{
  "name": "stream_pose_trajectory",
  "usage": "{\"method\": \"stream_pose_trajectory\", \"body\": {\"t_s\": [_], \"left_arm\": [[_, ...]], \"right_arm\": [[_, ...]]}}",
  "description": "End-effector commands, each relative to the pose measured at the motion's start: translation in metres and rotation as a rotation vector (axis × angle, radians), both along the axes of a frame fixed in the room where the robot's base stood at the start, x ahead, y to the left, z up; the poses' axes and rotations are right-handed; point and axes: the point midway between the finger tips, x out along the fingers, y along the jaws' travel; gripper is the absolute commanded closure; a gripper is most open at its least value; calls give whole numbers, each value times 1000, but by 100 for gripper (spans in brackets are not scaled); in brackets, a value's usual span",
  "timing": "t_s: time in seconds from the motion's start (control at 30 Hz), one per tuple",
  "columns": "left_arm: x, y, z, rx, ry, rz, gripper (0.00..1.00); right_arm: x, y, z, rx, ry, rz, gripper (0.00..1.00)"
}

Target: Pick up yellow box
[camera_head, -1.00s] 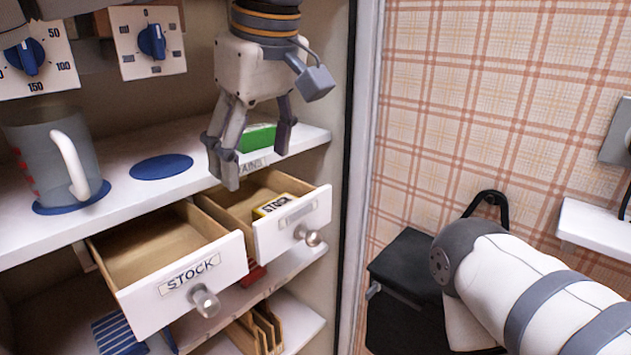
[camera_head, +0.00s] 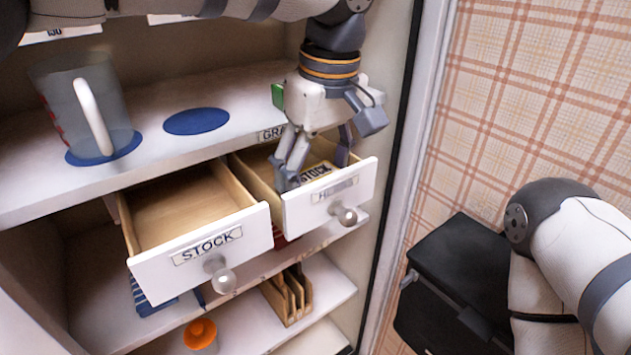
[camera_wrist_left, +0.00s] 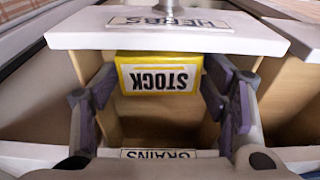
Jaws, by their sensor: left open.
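The yellow box (camera_head: 319,171), with a black-and-white STOCK label, lies in the open right-hand drawer (camera_head: 306,216), whose front reads HERBS in the left wrist view. There the yellow box (camera_wrist_left: 160,75) sits against the inside of the drawer front (camera_wrist_left: 85,38), its label upside down. My left gripper (camera_head: 313,172) points down into this drawer and is open. In the left wrist view its fingers (camera_wrist_left: 160,92) stand on either side of the box, with gaps showing. My right arm shows at the right; its gripper is out of view.
An open, empty-looking STOCK drawer (camera_head: 202,250) is on the left. The shelf above holds a measuring jug (camera_head: 62,100), a blue disc (camera_head: 196,121) and a green box (camera_head: 278,96), close to my left gripper. An orange-topped item (camera_head: 200,333) and a wooden rack (camera_head: 288,295) are below.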

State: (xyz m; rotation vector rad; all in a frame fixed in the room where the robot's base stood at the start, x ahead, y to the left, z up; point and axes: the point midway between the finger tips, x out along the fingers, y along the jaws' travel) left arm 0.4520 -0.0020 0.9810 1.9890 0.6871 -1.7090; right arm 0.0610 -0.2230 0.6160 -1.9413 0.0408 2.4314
Motion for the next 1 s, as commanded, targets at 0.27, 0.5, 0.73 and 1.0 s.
{"method": "stream_pose_trajectory", "body": {"t_s": [0.27,0.5,0.73,1.0], "left_arm": [[1,1,-10,-1,1,0,32],[1,1,-10,1,1,0,67],[2,1,-3,0,0,1,67],[2,0,61,-2,0,2,67]], "right_arm": [[0,0,0,0,-1,0,60],[0,0,0,0,0,0,60],[0,0,-1,0,2,0,60],[-5,0,-5,0,17,0,60]]}}
